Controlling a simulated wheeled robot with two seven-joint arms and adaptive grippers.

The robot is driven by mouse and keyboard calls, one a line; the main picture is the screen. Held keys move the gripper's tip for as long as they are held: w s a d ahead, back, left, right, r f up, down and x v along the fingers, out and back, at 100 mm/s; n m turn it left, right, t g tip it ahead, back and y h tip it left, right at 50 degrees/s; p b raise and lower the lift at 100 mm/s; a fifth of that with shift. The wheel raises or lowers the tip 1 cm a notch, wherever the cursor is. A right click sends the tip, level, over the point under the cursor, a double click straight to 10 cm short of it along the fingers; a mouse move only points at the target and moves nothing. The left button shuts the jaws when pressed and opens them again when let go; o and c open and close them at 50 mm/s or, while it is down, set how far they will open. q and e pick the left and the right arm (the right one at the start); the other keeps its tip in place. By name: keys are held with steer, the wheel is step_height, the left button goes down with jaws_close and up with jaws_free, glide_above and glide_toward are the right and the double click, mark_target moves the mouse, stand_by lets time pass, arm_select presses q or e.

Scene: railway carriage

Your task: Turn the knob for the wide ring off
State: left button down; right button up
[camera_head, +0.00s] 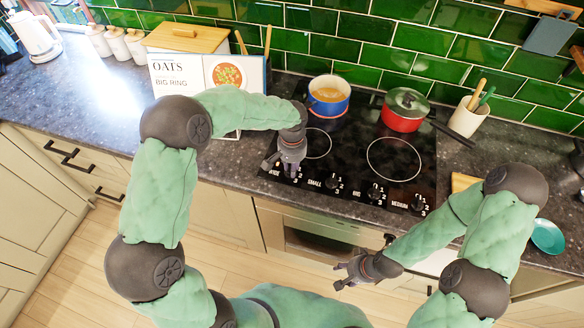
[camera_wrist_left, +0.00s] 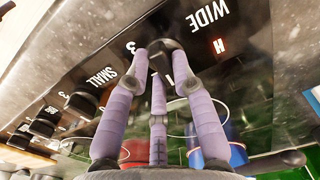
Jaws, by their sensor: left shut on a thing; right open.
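The black glass hob (camera_head: 350,150) has a row of knobs along its front edge. My left gripper (camera_head: 291,168) is over the leftmost knob, beside the label WIDE (camera_wrist_left: 207,14). In the left wrist view its fingers (camera_wrist_left: 163,58) are shut on the dark wide knob (camera_wrist_left: 165,45), which they partly hide; its pointer cannot be read. A red H (camera_wrist_left: 219,46) glows next to the label. The small knob (camera_head: 333,182), big knob (camera_head: 376,191) and medium knob (camera_head: 418,202) are to the right. My right gripper (camera_head: 345,272) is open and empty, in front of the counter.
A blue pot (camera_head: 329,100) and a lidded red pan (camera_head: 402,115) stand on the back rings; the pan's handle points right. The front rings are bare. A recipe board (camera_head: 175,75) reads OATS and BIG RING. A utensil pot (camera_head: 466,120) stands right of the hob.

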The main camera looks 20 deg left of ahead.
arm_select(q)
steer(key=shift+w+n, duration=0.1)
steer(key=shift+n, duration=0.5)
steer(key=c, duration=1)
jaws_free()
steer(key=shift+c, duration=0.2)
step_height(320, 180, up, 12)
